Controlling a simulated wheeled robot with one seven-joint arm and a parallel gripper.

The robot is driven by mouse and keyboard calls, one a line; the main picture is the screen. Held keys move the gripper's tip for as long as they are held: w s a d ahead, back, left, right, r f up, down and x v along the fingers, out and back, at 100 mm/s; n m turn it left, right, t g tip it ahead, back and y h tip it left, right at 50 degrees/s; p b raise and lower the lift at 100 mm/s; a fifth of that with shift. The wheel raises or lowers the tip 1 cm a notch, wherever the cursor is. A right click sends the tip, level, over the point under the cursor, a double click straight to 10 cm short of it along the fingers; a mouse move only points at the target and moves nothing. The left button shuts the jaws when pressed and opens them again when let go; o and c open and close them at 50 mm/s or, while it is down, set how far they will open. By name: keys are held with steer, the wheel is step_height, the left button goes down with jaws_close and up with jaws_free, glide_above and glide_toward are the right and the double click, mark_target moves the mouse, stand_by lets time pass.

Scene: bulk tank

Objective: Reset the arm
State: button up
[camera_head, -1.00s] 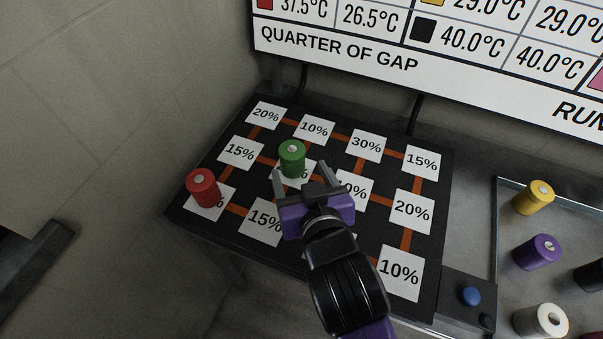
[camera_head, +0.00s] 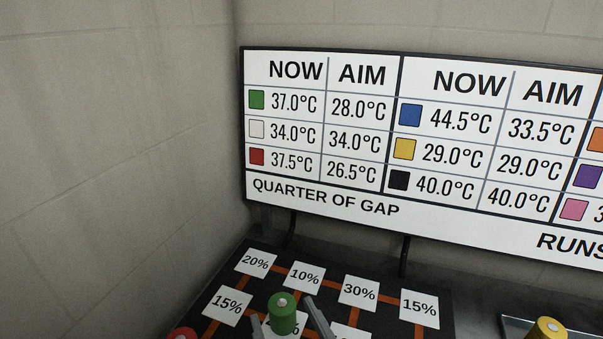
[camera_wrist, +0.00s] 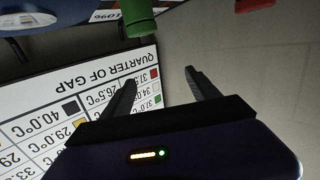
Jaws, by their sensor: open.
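My gripper (camera_head: 281,308) is open, with its two fingers showing at the bottom edge of the head view. In that view the fingers lie on either side of the green cylinder (camera_head: 283,313). In the wrist view my gripper (camera_wrist: 160,76) has nothing between its fingers, and the green cylinder (camera_wrist: 140,18) is apart from them at the top edge. The rest of my arm is out of the head view.
A temperature board (camera_head: 320,205) hangs on the wall behind the black percentage panel (camera_head: 330,322). A red cylinder (camera_head: 183,334) and a yellow cylinder (camera_head: 548,329) show at the bottom edge. The wall (camera_head: 120,120) at left is bare.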

steer(key=s+d+f+m+h, duration=0.1)
steer(key=s+d+f+h, duration=0.1)
steer(key=s+d, duration=0.5)
steer(key=s+d+f+m+h, duration=0.2)
steer(key=s+d+f, duration=0.2)
steer(key=s+d, duration=0.4)
steer(key=s+d+f+m+h, duration=0.1)
steer(key=s+d, duration=0.6)
steer(key=s, duration=0.8)
steer(key=shift+d+f+g+h, duration=0.2)
steer(key=shift+f+g+h, duration=0.25)
steer(key=shift+f, duration=0.45)
